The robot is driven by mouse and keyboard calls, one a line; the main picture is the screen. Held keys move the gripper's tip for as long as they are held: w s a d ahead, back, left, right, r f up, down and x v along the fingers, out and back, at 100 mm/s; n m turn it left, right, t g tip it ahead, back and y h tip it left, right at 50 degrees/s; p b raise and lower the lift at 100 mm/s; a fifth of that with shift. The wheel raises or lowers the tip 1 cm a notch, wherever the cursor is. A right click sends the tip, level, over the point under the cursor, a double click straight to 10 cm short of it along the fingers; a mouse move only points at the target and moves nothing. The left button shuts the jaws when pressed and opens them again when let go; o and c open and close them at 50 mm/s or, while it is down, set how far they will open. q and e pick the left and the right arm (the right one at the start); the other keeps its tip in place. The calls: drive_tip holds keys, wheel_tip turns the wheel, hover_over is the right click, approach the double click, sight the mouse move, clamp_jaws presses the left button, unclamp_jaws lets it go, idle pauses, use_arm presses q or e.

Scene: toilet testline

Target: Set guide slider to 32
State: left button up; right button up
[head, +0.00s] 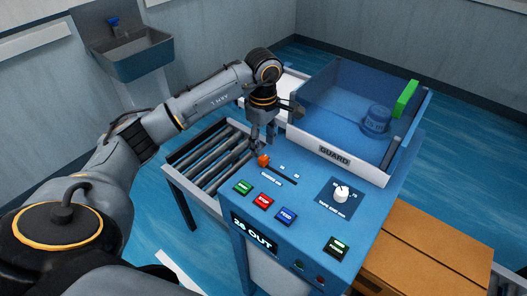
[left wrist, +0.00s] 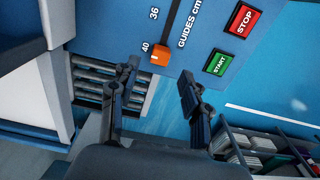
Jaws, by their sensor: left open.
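The guide slider has an orange knob (head: 263,160) at the left end of a dark slot on the blue machine panel. In the left wrist view the orange knob (left wrist: 160,55) sits beside the mark 40, with the mark 36 farther up the slot and the words "GUIDES cm" alongside. My left gripper (left wrist: 160,72) is open and empty, its two fingertips apart on either side of the knob's line, with the knob just beyond them. In the head view my left gripper (head: 258,146) points down close to the knob. Contact cannot be told. My right gripper is not in view.
Green START (head: 242,187), red STOP (head: 263,201) and blue FEED (head: 286,216) buttons lie near the slot. A white dial (head: 341,194) is to the right. A guard box (head: 334,155) stands behind, and a roller conveyor (head: 210,160) is at the left.

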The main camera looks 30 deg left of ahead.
sight(263, 158)
use_arm(q)
drive_tip(key=shift+f+p, duration=0.55)
drive_tip(key=shift+f, duration=2.15)
clamp_jaws()
